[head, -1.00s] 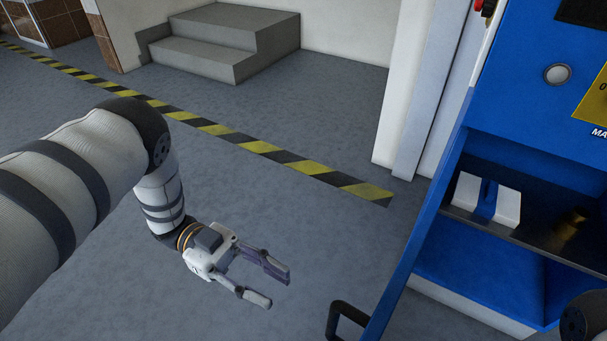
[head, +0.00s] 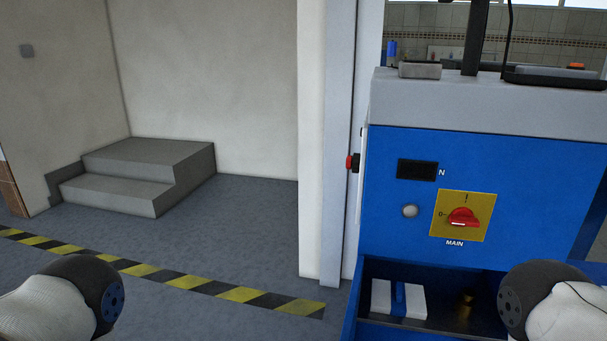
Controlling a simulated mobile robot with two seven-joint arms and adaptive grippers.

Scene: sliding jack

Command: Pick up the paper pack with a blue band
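The white paper pack with a blue band (head: 398,299) sits in an open compartment low in the blue machine, at the bottom of the head view. Its band runs across its middle. Neither gripper shows now; only parts of my two arms appear at the lower left and lower right corners. My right arm is in front of the right part of the compartment. Nothing is seen touching the pack.
The blue machine (head: 400,230) has a red main switch (head: 463,217) on a yellow plate. A brass-coloured object (head: 465,306) stands right of the pack. A white wall post (head: 312,150) stands left of the machine. Grey steps (head: 140,175) and striped floor tape (head: 160,275) lie farther left.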

